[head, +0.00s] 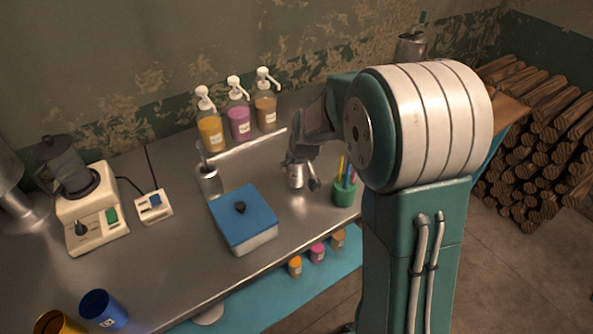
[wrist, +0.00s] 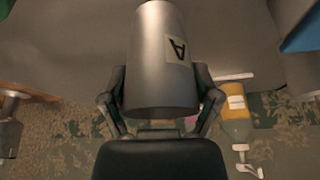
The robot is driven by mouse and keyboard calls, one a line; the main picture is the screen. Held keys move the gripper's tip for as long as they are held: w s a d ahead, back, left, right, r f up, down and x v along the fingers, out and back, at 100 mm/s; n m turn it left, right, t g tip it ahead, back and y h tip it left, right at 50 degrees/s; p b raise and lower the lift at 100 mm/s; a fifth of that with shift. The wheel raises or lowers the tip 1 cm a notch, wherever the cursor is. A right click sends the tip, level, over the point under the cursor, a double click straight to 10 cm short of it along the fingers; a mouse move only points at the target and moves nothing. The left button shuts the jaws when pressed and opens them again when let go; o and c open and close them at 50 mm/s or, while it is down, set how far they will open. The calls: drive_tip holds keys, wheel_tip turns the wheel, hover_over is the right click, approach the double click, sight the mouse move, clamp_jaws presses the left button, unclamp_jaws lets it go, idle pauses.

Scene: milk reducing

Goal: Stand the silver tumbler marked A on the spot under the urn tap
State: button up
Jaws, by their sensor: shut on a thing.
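The silver tumbler marked A (wrist: 163,60) fills the middle of the wrist view, with its label on the side. My gripper (wrist: 162,100) is shut on it, with one finger on each side. In the head view the tumbler (head: 296,181) shows below my gripper (head: 303,165), over the steel counter right of the blue-lidded box. I cannot tell whether its base touches the counter. A large metal vessel (head: 14,190) is cut off at the left edge; it may be the urn. No tap or marked spot can be made out.
On the counter (head: 160,265) stand pump bottles (head: 238,120), a blue-lidded box (head: 243,215), a steel cup (head: 208,182), a green pen cup (head: 344,192), a blender (head: 88,205) and a small switch box (head: 153,206). Blue (head: 104,311) and yellow (head: 57,323) tumblers are at front left.

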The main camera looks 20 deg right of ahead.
drive_tip(key=shift+s+d+f, duration=0.1)
drive_tip(key=shift+d+f, duration=0.05)
drive_tip(key=shift+f, duration=1)
drive_tip(key=o, duration=1)
drive_tip(key=shift+f, duration=0.1)
drive_tip(key=shift+c, duration=0.2)
